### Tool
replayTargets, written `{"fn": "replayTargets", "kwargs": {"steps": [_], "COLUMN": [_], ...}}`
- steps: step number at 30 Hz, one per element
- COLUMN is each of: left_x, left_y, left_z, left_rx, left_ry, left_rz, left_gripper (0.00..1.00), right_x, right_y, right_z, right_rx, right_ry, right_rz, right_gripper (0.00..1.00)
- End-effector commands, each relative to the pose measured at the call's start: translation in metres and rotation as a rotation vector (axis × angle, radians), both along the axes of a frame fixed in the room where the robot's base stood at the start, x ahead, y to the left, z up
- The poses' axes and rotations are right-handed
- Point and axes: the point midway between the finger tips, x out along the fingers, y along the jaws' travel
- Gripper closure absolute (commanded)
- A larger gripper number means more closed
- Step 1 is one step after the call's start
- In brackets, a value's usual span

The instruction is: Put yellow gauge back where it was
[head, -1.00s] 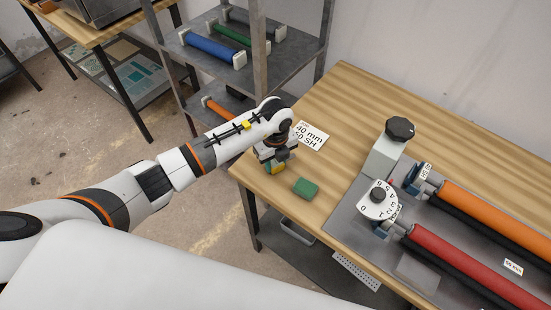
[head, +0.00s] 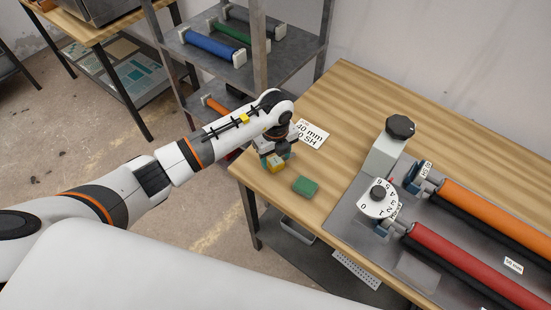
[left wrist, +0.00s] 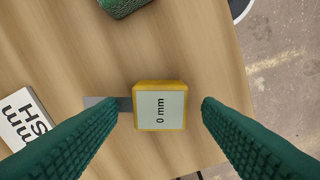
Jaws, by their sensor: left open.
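The yellow gauge (left wrist: 160,106) is a small yellow block with a pale face reading "0 mm" and a grey metal strip sticking out to the left in the left wrist view. It is on the wooden table near its edge, and its yellow body (head: 276,166) shows under my left gripper (head: 275,158) in the head view. My left gripper (left wrist: 151,105) is open, with its green ribbed fingers on either side of the gauge and gaps between. The right gripper is not in view.
A green block (head: 305,186) lies beside the gauge. A white label card (head: 311,135) lies behind the gripper. A roller machine with a dial (head: 377,203), a black knob (head: 400,127), a red roller (head: 465,265) and an orange roller (head: 490,213) fills the table's right.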

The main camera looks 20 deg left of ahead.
Motion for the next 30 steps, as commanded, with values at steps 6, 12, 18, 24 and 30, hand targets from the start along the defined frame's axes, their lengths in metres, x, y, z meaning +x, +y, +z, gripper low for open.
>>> {"fn": "replayTargets", "kwargs": {"steps": [6,12,18,24,30], "left_x": [0.001,0.001,0.0,-0.001,-0.001], "left_y": [0.0,0.0,0.0,0.0,0.0], "left_z": [0.048,0.084,0.101,0.103,0.103], "left_rx": [0.0,0.0,-0.001,0.0,0.0], "left_ry": [-0.007,-0.004,-0.002,0.0,0.0], "left_rz": [-0.002,-0.001,0.0,0.0,0.0], "left_gripper": [0.4,0.4,0.4,0.4,0.4], "right_x": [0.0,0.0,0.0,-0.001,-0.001], "right_y": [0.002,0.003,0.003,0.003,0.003], "right_z": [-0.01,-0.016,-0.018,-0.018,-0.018], "right_rx": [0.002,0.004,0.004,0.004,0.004], "right_ry": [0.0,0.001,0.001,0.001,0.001], "right_rz": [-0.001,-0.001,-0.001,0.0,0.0], "right_gripper": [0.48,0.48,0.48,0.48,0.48]}}
